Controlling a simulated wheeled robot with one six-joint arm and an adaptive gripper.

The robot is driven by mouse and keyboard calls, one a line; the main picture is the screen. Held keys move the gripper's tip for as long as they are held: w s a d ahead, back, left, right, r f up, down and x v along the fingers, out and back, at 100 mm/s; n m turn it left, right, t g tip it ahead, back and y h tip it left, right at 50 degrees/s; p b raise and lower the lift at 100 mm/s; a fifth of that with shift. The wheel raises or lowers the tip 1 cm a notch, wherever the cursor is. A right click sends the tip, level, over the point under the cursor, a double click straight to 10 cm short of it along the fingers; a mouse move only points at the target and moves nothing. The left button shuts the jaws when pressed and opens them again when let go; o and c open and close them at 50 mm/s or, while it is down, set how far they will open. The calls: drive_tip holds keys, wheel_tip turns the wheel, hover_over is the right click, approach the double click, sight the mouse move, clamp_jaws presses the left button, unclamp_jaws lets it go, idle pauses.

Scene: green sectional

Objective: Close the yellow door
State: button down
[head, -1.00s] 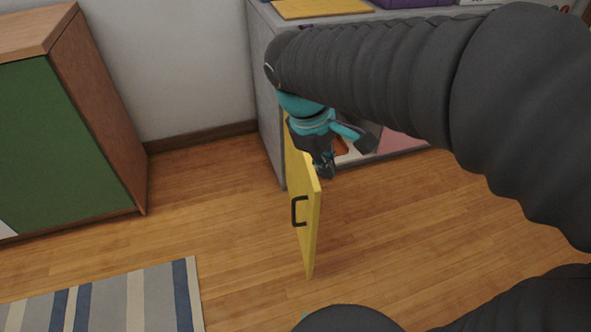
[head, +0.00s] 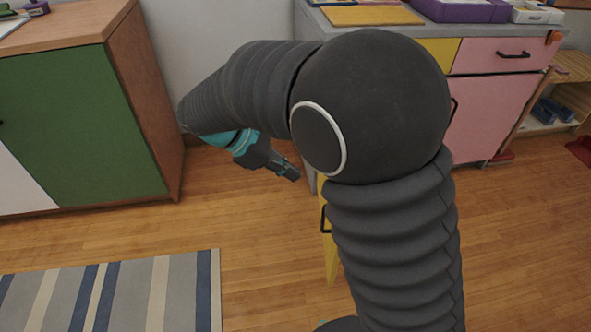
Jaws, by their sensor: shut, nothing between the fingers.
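The yellow door (head: 331,262) stands swung out from the grey cabinet. Only a strip of it shows, with its black handle (head: 325,220); my arm hides most of it and its hinge side. My gripper (head: 291,174) is shut and empty. In the picture it is to the left of the door and above the handle, on the handle side, with a gap between them. The cabinet (head: 312,22) has a yellow drawer front (head: 440,52) and pink fronts (head: 490,110). The cabinet's opening behind the door is hidden by my arm.
A wooden cabinet with a green door (head: 80,130) stands at the left. A striped rug (head: 120,295) lies at the lower left. The wood floor (head: 265,240) between rug and yellow door is clear. A low shelf (head: 565,105) is at the far right.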

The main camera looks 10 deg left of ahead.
drive_tip(key=x, duration=0.3)
drive_tip(key=d+r+x, duration=0.1)
drive_tip(key=x, duration=0.5)
drive_tip(key=shift+w+d+b, duration=0.1)
drive_tip(key=shift+d+b, duration=0.2)
drive_tip(key=shift+w+d, duration=0.1)
drive_tip(key=shift+d, duration=0.5)
drive_tip(key=shift+d, duration=0.1)
